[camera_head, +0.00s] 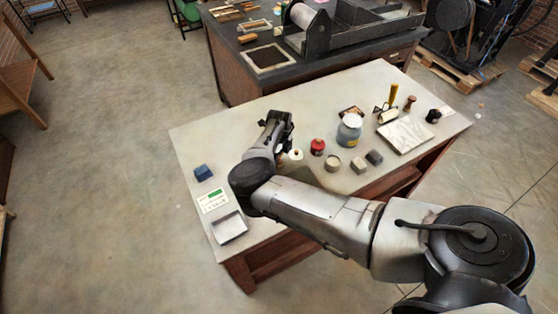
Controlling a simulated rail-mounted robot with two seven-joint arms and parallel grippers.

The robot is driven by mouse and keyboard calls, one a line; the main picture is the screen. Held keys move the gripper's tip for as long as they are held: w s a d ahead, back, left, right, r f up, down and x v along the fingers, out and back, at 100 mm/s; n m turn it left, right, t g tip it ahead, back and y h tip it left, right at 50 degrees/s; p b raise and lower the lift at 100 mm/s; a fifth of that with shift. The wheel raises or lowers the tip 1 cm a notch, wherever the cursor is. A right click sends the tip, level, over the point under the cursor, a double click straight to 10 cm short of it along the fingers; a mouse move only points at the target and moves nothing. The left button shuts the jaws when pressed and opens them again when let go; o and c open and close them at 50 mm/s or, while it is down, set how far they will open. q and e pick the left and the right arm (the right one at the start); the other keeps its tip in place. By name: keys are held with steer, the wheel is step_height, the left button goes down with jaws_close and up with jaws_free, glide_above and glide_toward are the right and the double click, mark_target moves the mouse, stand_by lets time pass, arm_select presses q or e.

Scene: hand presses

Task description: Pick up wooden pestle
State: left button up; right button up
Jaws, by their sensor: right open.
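A small brown wooden piece with a turned shape, which looks like the wooden pestle (410,103), stands upright at the right back of the pale table (228,140). My right gripper (280,120) is over the left middle of the table, far to the left of the pestle and apart from it. It is open, and I see nothing held in it. The wrist and forearm cover part of the table below it. My left gripper is out of view.
A yellow-handled roller (388,107), a pale slab (405,135) and a dark pot (433,116) stand close around the pestle. A blue-grey jar (349,131) and red-topped container (317,147) stand between gripper and pestle. The table's back left is clear.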

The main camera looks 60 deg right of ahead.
steer(key=c, duration=1)
